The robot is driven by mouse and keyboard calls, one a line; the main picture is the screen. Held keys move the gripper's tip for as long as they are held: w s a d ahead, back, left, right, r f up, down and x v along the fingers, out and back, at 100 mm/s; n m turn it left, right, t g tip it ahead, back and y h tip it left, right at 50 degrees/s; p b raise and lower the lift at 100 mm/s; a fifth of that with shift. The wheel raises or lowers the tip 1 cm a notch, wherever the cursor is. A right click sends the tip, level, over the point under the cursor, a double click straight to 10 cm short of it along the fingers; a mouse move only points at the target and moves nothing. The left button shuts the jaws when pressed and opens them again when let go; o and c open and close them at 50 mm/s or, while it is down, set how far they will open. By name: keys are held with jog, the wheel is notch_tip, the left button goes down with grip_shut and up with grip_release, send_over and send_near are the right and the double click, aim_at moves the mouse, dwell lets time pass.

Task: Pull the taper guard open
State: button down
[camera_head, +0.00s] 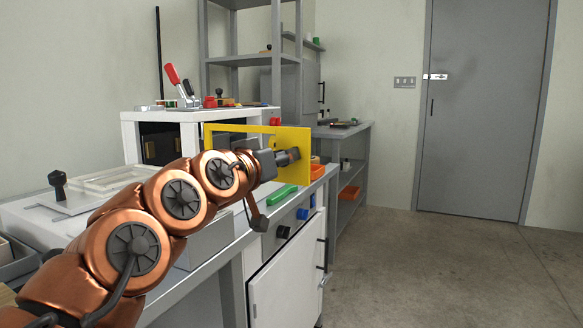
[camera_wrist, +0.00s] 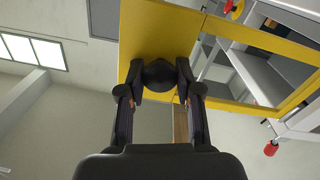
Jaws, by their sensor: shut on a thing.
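The taper guard (camera_head: 293,137) is a yellow frame with a window, standing at the front of the white machine housing on the bench. In the wrist view its yellow panel (camera_wrist: 140,38) fills the top middle, with the window to the right. A round black knob (camera_wrist: 159,75) sits on the panel between my fingers. My gripper (camera_head: 290,155) is shut on the knob, with a finger on each side of it. In the head view my gripper hides the knob. I cannot tell how far the guard stands from the housing.
The white housing (camera_head: 183,117) carries a red-handled clamp (camera_head: 175,78) and small parts on top. A grey shelf rack (camera_head: 238,60) stands behind. Open floor (camera_head: 430,265) lies to the right, before a grey door (camera_head: 480,120).

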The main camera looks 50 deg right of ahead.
jog(key=shift+a+r, duration=0.1)
jog(key=shift+a, duration=0.15)
dwell(0.3)
jog(key=c, duration=0.8)
grip_release()
jog(key=shift+o, duration=0.2)
notch_tip(320, 180, up, 10)
dwell(0.5)
